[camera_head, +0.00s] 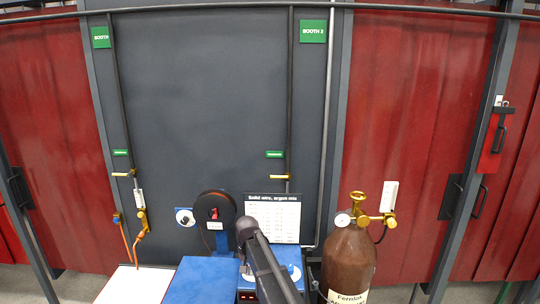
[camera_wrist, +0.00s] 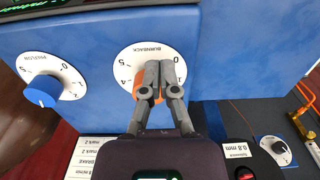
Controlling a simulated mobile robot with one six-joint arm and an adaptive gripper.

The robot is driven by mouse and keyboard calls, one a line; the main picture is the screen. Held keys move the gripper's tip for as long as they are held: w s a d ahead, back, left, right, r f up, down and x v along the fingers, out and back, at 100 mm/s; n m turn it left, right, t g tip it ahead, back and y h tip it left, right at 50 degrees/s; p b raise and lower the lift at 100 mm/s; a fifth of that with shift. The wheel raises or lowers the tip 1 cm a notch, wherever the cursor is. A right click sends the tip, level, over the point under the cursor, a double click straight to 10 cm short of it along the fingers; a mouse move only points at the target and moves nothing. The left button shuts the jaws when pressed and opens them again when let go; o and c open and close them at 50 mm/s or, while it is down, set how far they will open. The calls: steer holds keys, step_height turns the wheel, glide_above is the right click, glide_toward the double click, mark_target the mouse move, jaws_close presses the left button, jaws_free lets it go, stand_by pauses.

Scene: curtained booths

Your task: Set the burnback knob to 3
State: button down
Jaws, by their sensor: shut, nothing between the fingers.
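The burnback dial (camera_wrist: 128,60) is a white round plate on the blue panel, seen upside down in the wrist view. Its 0, 1, 4 and 5 marks show; the 3 is hidden. An orange knob (camera_wrist: 139,88) sits at its middle, mostly covered by my fingers. Its pointer is hidden, so I cannot tell its setting. My gripper (camera_wrist: 159,66) is shut, its two grey fingertips together in front of the dial. I cannot tell whether they touch the knob. In the head view, my dark arm covers part of the blue machine (camera_head: 200,280).
A second dial (camera_wrist: 70,78) with a blue knob (camera_wrist: 42,91) is to the left in the wrist view. A small dial (camera_wrist: 276,151) lies at lower right. A brown gas cylinder (camera_head: 347,262) stands right of my arm. A wire spool (camera_head: 229,209) and printed chart (camera_head: 285,208) are behind.

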step_height(320, 180, up, 6)
steer(key=p, duration=0.6)
stand_by(0.4)
steer(key=shift+d+r+p, duration=0.25)
steer(key=shift+d, duration=0.35)
steer(key=shift+d+r+p, duration=0.25)
steer(key=shift+d, duration=0.3)
steer(key=shift+f, duration=0.1)
step_height(320, 180, down, 7)
steer(key=b, duration=0.7)
